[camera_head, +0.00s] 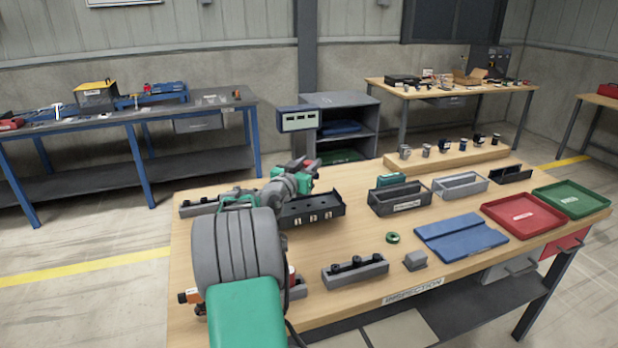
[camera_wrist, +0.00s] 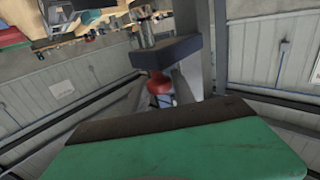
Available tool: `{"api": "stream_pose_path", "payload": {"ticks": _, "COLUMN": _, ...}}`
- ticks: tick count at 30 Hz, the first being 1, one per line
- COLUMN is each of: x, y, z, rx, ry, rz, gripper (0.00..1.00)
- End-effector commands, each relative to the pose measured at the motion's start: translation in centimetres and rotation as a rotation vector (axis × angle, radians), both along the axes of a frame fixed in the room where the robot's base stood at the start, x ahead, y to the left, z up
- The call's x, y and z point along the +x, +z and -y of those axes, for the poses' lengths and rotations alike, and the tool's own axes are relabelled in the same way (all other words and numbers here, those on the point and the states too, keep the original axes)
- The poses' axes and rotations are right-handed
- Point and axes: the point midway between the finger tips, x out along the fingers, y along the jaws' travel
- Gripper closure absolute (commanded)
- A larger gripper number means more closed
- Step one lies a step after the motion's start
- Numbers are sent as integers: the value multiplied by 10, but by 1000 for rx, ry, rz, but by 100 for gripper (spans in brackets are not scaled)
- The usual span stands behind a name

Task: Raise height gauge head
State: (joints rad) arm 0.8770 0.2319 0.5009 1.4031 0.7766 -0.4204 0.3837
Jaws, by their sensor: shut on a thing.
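The height gauge stands at the back of the inspection table, its grey readout box (camera_head: 298,119) on top of a short visible stretch of column (camera_head: 299,145). My gripper (camera_head: 308,170) is at the column, shut on the gauge head; the arm hides most of the head and the base from the body camera. In the wrist view a dark block (camera_wrist: 182,48) sits by a grey upright (camera_wrist: 221,45), with a red part (camera_wrist: 158,83) just below it. The green and brown part of my own arm fills the bottom of that view, and the exact finger contact is hidden.
A black tray with labelled slots (camera_head: 312,212) lies right beside my arm. Grey bins (camera_head: 400,199), a blue mat (camera_head: 461,238), red (camera_head: 522,214) and green (camera_head: 571,199) trays fill the right side. A grey block with black pegs (camera_head: 354,272) stands in front.

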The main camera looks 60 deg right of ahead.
Motion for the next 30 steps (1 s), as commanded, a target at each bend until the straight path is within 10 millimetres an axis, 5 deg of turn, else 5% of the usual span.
{"api": "stream_pose_path", "payload": {"ticks": 7, "x": 0, "y": 10, "z": 1, "rx": -15, "ry": 0, "rz": 6, "gripper": 100}}
{"api": "stream_pose_path", "payload": {"ticks": 8, "x": 0, "y": 11, "z": 1, "rx": -15, "ry": 0, "rz": 6, "gripper": 68}}
{"api": "stream_pose_path", "payload": {"ticks": 15, "x": 0, "y": 6, "z": 0, "rx": -9, "ry": 0, "rz": 3, "gripper": 49}}
{"api": "stream_pose_path", "payload": {"ticks": 23, "x": 1, "y": 4, "z": -2, "rx": -6, "ry": 1, "rz": 2, "gripper": 49}}
{"api": "stream_pose_path", "payload": {"ticks": 30, "x": 2, "y": 2, "z": -42, "rx": -7, "ry": 5, "rz": 3, "gripper": 49}}
